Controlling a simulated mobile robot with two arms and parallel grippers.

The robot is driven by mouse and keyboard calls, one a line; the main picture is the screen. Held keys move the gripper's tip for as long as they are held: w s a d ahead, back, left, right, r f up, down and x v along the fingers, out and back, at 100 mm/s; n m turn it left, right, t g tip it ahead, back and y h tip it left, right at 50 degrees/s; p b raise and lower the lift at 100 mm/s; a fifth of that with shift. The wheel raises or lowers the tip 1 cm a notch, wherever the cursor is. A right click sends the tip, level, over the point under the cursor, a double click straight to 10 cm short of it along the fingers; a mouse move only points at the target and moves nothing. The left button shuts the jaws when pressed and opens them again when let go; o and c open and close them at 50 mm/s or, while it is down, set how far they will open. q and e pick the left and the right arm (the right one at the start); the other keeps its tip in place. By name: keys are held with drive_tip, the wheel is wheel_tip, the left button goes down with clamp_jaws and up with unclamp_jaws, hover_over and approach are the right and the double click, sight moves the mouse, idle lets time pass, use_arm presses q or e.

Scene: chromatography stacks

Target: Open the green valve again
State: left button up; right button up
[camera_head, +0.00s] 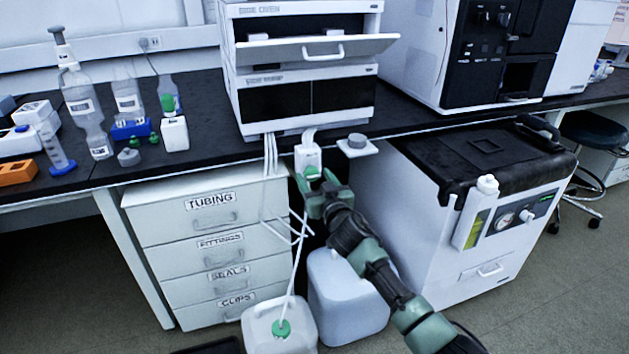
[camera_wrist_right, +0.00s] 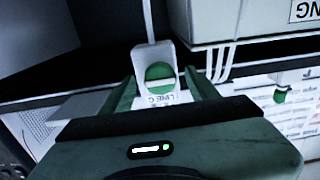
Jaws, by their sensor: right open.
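The green valve (camera_head: 312,172) is on a small white block (camera_head: 308,156) under the front edge of the bench, below the stacked instrument. In the right wrist view its round green knob (camera_wrist_right: 159,76) sits on the white block (camera_wrist_right: 151,55), above a label that seems to read "LINE C". My right gripper (camera_head: 317,184) is at the valve. In its wrist view the green fingers of the right gripper (camera_wrist_right: 160,92) are spread, one on each side of the knob. I cannot tell whether they touch it. My left gripper is not in view.
White tubes (camera_head: 270,155) hang left of the valve. A small shelf (camera_head: 358,147) juts out at its right. Labelled drawers (camera_head: 212,230) stand left, and a white cabinet (camera_head: 430,210) right. A green-capped canister (camera_head: 262,328) and a larger white container (camera_head: 345,297) stand below.

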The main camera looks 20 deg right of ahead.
drive_tip(key=shift+w, duration=0.3)
clamp_jaws()
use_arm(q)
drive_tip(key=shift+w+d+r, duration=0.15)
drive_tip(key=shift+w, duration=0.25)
use_arm(e)
drive_tip(key=n+p, duration=0.1)
drive_tip(key=n, duration=0.2)
drive_tip(key=shift+n, duration=0.4)
drive_tip(key=n, duration=0.3)
drive_tip(key=shift+n+p, duration=0.3)
drive_tip(key=shift+p, duration=0.05)
drive_tip(key=n, duration=0.3)
drive_tip(key=shift+n, duration=0.4)
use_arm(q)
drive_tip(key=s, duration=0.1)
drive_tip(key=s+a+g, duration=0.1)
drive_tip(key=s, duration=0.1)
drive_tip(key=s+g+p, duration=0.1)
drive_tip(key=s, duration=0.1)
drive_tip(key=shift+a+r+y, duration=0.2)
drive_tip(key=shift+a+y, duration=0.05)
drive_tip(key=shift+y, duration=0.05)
use_arm(e)
drive_tip(key=n, duration=0.6)
drive_tip(key=shift+f+n, duration=0.1)
drive_tip(key=shift+n, duration=0.3)
